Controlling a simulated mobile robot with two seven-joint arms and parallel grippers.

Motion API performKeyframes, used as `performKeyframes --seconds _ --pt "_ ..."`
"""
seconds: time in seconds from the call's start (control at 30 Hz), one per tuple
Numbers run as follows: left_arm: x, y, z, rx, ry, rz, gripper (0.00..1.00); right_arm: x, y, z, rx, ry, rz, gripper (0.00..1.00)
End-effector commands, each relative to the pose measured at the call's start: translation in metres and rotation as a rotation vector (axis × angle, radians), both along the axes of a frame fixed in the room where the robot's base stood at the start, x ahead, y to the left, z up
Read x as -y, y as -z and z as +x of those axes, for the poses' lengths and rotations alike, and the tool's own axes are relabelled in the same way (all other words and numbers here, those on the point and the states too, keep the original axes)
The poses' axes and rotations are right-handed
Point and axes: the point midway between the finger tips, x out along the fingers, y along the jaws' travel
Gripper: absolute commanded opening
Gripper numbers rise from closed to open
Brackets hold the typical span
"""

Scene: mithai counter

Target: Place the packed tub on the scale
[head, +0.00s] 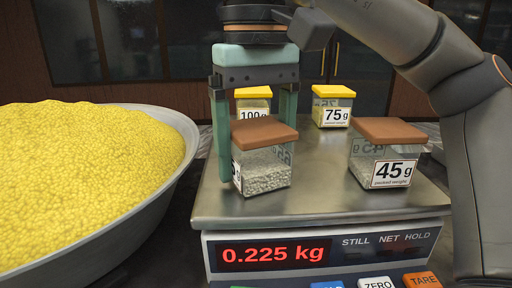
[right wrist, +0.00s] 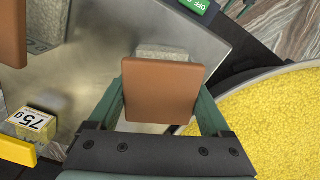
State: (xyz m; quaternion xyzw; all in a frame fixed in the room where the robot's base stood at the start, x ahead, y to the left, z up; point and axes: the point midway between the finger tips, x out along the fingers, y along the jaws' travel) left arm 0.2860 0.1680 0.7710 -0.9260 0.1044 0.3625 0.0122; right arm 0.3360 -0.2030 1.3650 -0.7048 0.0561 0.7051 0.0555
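A clear tub (head: 265,172) with a brown lid and pale grains sits on the steel plate of the scale (head: 320,208), at the front left. Its label is mostly hidden; a "5" shows. My right gripper (head: 254,150) reaches down over this tub, one finger at its left side and the other behind it. In the right wrist view the fingers stand close on both sides of the brown lid (right wrist: 163,92); whether they press on the tub I cannot tell. The scale's display reads 0.225 kg. My left gripper is not in view.
A brown-lidded 45 g tub (head: 385,165) stands on the plate at the right. Yellow-lidded 100 g (head: 253,93) and 75 g (head: 333,92) tubs stand at the back. A large bowl of yellow grains (head: 80,175) is close on the left. The plate's front middle is bare.

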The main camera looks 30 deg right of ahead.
Motion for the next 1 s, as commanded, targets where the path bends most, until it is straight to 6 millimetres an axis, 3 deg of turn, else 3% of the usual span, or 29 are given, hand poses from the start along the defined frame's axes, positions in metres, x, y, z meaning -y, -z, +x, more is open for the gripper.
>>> performKeyframes --seconds 0.13,0.47,1.0 --pt "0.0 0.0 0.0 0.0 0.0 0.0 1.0 0.0 0.0 0.0 0.0 0.0 0.0 0.99" --pt "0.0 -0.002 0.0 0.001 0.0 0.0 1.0 0.0 -0.004 0.0 0.0 -0.001 -0.001 1.0" --pt "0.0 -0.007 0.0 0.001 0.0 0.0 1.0 -0.001 -0.064 0.0 0.0 0.001 -0.003 1.0"
